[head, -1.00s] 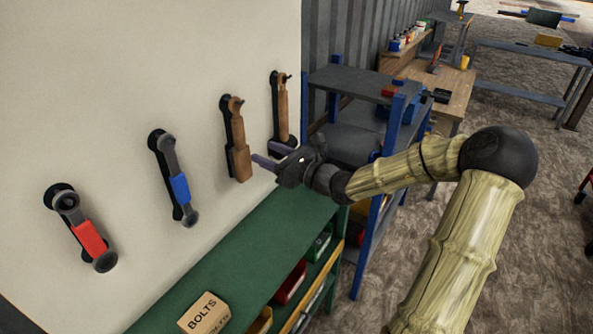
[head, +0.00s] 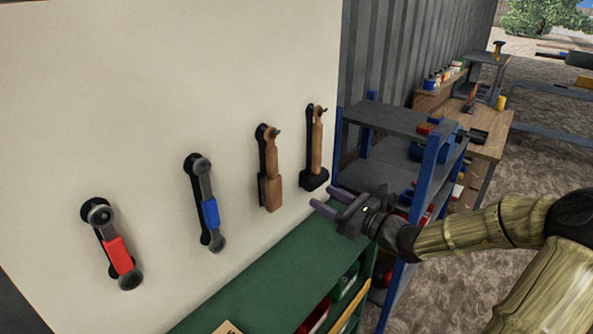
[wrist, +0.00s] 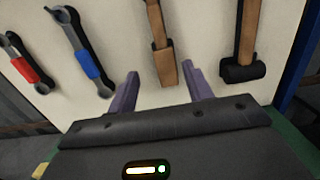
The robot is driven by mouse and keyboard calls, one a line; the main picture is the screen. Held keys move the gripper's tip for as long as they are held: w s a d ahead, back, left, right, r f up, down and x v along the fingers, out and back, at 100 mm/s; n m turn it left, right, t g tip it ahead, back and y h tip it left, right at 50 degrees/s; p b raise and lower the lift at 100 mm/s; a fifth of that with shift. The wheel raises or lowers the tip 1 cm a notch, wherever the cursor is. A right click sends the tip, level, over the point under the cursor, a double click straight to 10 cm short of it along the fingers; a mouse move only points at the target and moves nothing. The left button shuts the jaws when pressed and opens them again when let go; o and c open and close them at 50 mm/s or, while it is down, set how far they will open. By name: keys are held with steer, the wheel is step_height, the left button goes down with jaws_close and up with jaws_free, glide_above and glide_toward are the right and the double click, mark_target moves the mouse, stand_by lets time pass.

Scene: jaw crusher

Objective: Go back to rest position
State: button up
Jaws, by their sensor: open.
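My gripper (head: 328,203) is open and empty, with two purple fingers, in front of the pale tool board (head: 170,60) and above the green bench. In the wrist view the open fingers (wrist: 160,88) point at the board, with the lower end of a wooden-handled tool (wrist: 163,50) showing between them. That tool (head: 270,170) hangs on the board, apart from the gripper. Another wooden-handled tool (head: 315,150) hangs to its right.
A blue-handled wrench (head: 208,210) and a red-handled wrench (head: 117,252) hang further left. The green bench (head: 265,270) runs below the board. A blue-framed shelf (head: 425,165) stands close behind my gripper. A wooden workbench (head: 475,125) is further back.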

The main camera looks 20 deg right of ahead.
steer(key=s+a+f+n+g+h, duration=0.1)
steer(key=s+a+f+n+g, duration=0.9)
steer(key=a+f+n+g, duration=0.25)
steer(key=s+d+n+h, duration=0.2)
steer(key=s+n+h, duration=0.2)
steer(key=n, duration=0.4)
steer(key=s+d+f+n+h, duration=0.1)
steer(key=s+d+n+h, duration=0.1)
steer(key=s+n+h, duration=0.2)
steer(key=n+h, duration=0.2)
steer(key=n, duration=0.2)
steer(key=shift+s, duration=0.15)
